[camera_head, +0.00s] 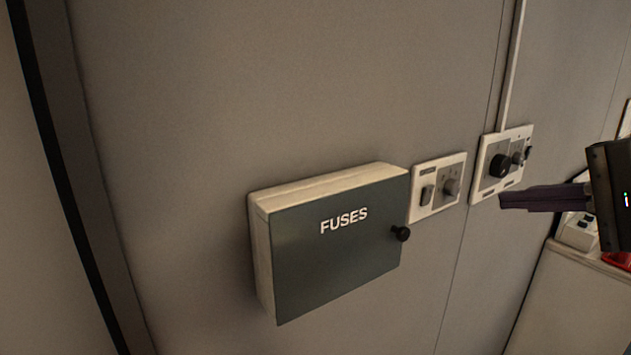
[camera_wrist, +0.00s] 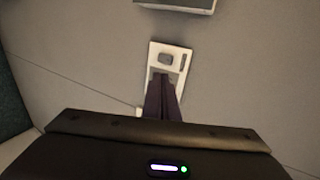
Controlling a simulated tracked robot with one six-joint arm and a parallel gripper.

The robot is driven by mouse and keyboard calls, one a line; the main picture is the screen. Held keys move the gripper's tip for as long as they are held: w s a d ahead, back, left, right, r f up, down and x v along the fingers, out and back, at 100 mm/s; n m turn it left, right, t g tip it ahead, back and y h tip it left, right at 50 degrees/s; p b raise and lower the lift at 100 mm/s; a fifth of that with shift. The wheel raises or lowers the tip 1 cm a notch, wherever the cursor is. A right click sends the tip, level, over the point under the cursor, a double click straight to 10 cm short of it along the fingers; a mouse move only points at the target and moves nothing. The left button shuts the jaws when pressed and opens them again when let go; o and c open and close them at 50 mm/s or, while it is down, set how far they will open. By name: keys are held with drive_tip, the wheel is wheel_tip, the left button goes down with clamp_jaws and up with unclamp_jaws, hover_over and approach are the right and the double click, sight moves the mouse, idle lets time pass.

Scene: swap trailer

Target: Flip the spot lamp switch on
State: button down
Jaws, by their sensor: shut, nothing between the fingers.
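Two pale switch plates are on the grey wall, and their labels are too small to read, so I cannot tell which one bears the spot lamp switch. The farther plate (camera_head: 502,162) has a black knob (camera_head: 499,165) and smaller controls. My gripper (camera_head: 501,201) is shut and empty, pointing left just below the farther plate. In the wrist view, its dark fingers (camera_wrist: 163,77) overlap the lower part of a pale plate (camera_wrist: 184,53) and hide it; contact cannot be told.
A fuse box (camera_head: 335,250) with a dark door and a black knob (camera_head: 400,233) juts from the wall left of the plates. A conduit (camera_head: 512,65) runs up from the farther plate. A pale counter (camera_head: 575,300) with a red item (camera_head: 618,261) is at lower right.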

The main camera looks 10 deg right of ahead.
approach(431, 191)
drive_tip(key=w+a+f, duration=0.1)
drive_tip(key=w+f, duration=0.2)
drive_tip(key=shift+w+a+r, duration=0.1)
drive_tip(key=shift+w+a, duration=0.15)
drive_tip(key=shift+w, duration=0.3)
drive_tip(key=shift+w+a+r, duration=0.1)
drive_tip(key=shift+w+a, duration=0.1)
drive_tip(key=shift+w, duration=0.3)
drive_tip(key=shift+d, duration=0.1)
